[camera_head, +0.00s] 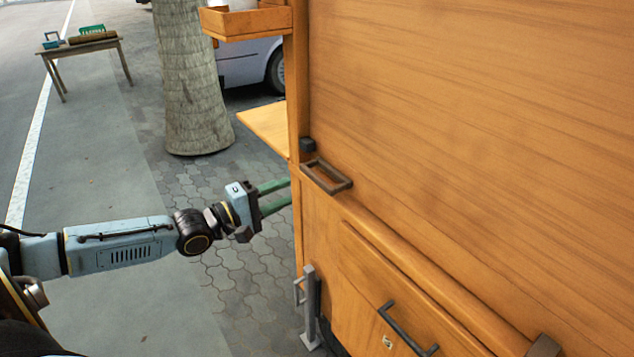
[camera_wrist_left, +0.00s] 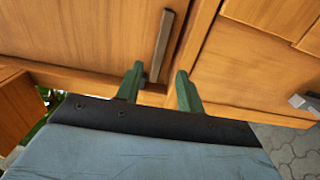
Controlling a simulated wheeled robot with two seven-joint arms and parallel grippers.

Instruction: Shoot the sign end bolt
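My left gripper (camera_head: 274,197) reaches in from the left with its green fingers pointing at the left edge of a wooden stall (camera_head: 460,110). In the left wrist view its fingers (camera_wrist_left: 158,88) are apart with nothing held between them. A dark bar handle (camera_head: 326,176) sits on the stall's ledge, just right of and above the fingertips. A dark bar also shows just beyond the fingers in the left wrist view (camera_wrist_left: 165,45). A small dark block (camera_head: 307,145) is beside the handle. I cannot tell which fitting is the sign end bolt. My right gripper is out of view.
A grey upright metal fitting (camera_head: 310,306) stands at the stall's lower left corner. A dark pull handle (camera_head: 407,330) is on the lower panel. A wooden shelf (camera_head: 266,127) juts out behind the stall's edge.

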